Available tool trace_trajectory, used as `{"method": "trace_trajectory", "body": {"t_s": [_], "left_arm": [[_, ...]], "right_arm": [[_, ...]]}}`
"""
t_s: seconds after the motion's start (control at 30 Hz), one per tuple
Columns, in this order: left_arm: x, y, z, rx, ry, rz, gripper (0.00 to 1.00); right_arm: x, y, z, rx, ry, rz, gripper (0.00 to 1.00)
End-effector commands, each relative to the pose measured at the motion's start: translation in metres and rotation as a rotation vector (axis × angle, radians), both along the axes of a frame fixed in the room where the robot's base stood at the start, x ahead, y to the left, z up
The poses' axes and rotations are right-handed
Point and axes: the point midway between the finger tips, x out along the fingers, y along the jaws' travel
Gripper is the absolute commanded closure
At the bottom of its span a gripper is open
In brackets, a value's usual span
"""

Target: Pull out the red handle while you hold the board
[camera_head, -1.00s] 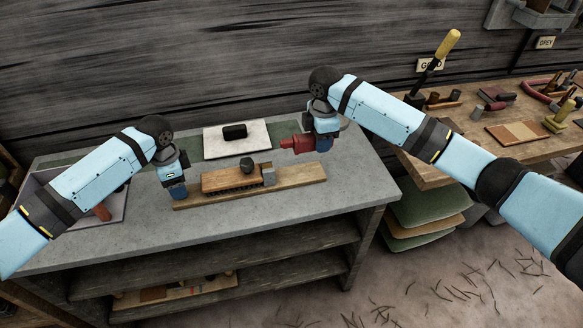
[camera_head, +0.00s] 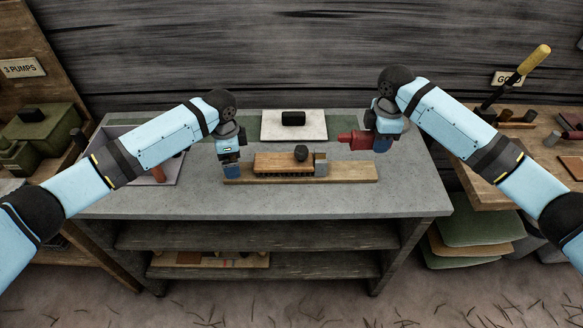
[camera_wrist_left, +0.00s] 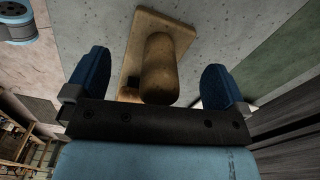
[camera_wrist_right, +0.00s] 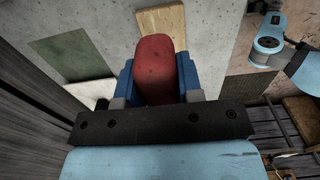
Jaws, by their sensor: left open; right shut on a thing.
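The red handle (camera_head: 352,140) is in my right gripper (camera_head: 379,143), which is shut on it. It points left, above the grey bench, and looks apart from the board. In the right wrist view the red handle (camera_wrist_right: 155,68) sits between the blue fingers. The long wooden board (camera_head: 350,172) lies on the bench with a brown block (camera_head: 275,163) on it. My left gripper (camera_head: 231,170) is open at the board's left end. In the left wrist view its fingers stand apart on either side of a rounded wooden piece (camera_wrist_left: 160,70) over the board (camera_wrist_left: 150,25).
A dark knob (camera_head: 300,153) and a small grey block (camera_head: 320,165) sit at the brown block's right end. A white plate (camera_head: 312,130) with a black block (camera_head: 293,118) lies behind. A tray (camera_head: 128,135) stands at the left. The bench front is clear.

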Motion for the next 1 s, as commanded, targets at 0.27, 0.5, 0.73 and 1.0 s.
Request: {"method": "trace_trajectory", "body": {"t_s": [0.27,0.5,0.73,1.0], "left_arm": [[0.000,0.000,0.005,0.000,0.000,0.000,0.00],[0.000,0.000,0.010,0.000,0.001,0.000,0.00],[0.000,0.000,0.015,0.000,0.001,0.000,0.00],[0.000,0.000,0.020,0.000,0.000,0.000,0.00]], "right_arm": [[0.000,0.000,0.007,0.000,0.000,0.000,1.00],[0.000,0.000,0.014,0.000,0.000,0.000,1.00],[0.000,0.000,0.021,0.000,0.000,0.000,1.00],[0.000,0.000,0.029,0.000,0.000,0.000,1.00]]}}
